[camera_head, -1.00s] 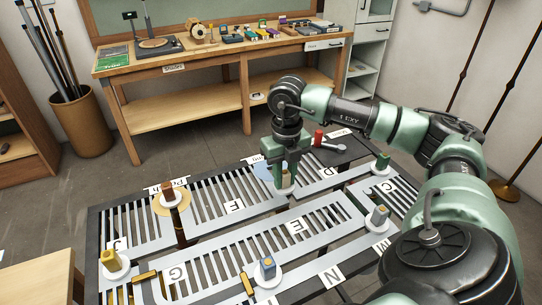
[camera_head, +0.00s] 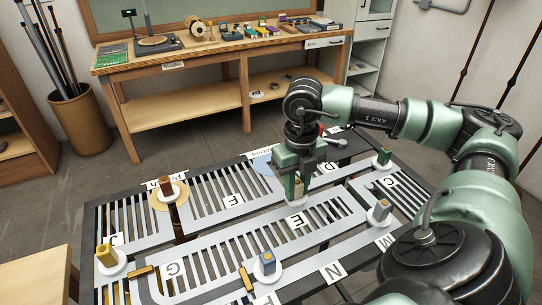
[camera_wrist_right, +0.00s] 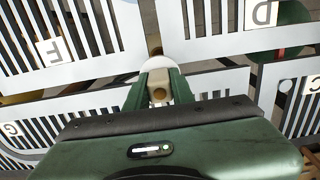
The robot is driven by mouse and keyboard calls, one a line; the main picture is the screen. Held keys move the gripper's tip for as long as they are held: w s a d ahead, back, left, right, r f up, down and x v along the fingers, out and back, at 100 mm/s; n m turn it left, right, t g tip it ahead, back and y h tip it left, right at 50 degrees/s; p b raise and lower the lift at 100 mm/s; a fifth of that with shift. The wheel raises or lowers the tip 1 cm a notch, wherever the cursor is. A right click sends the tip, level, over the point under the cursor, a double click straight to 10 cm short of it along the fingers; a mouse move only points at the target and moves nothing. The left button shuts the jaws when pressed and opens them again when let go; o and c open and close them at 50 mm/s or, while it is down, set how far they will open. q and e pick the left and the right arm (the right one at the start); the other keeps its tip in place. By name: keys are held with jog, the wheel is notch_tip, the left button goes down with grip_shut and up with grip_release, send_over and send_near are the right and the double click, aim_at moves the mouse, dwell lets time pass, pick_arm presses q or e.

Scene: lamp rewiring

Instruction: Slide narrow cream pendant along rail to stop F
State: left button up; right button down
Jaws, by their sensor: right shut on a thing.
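The narrow cream pendant (camera_head: 297,188) stands on a white round base in the rail table. It also shows in the right wrist view (camera_wrist_right: 158,95). My right gripper (camera_head: 296,180) is shut on it, its green fingers on either side and partly hiding it. The pendant is at the slot junction between the plates marked D and E. The F label (camera_head: 233,200) lies to its left in the head view and also shows at the left of the right wrist view (camera_wrist_right: 55,50). My left gripper is not in view.
Other pendants stand on the rail table: red-brown (camera_head: 166,187), yellow (camera_head: 106,254), blue (camera_head: 267,262), grey (camera_head: 381,208) and green (camera_head: 384,156). Brass bars (camera_head: 144,271) lie near G. A workbench (camera_head: 220,57) stands behind.

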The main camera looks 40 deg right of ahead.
jog(key=a, duration=0.2)
jog(key=w+a+p, duration=0.1)
jog(key=a, duration=0.2)
jog(key=shift+w+a, duration=0.3)
jog(key=shift+w, duration=0.05)
jog(key=shift+w+a+p, duration=0.2)
jog(key=shift+w+a, duration=0.2)
jog(key=shift+a, duration=0.9)
jog(key=shift+w+a+p, duration=0.2)
jog(key=shift+w+a, duration=0.25)
jog(key=shift+a, duration=0.85)
jog(key=shift+w+a+p, duration=0.2)
jog(key=shift+w+a, duration=0.2)
jog(key=shift+a, duration=0.9)
jog(key=c, duration=1.1)
grip_release()
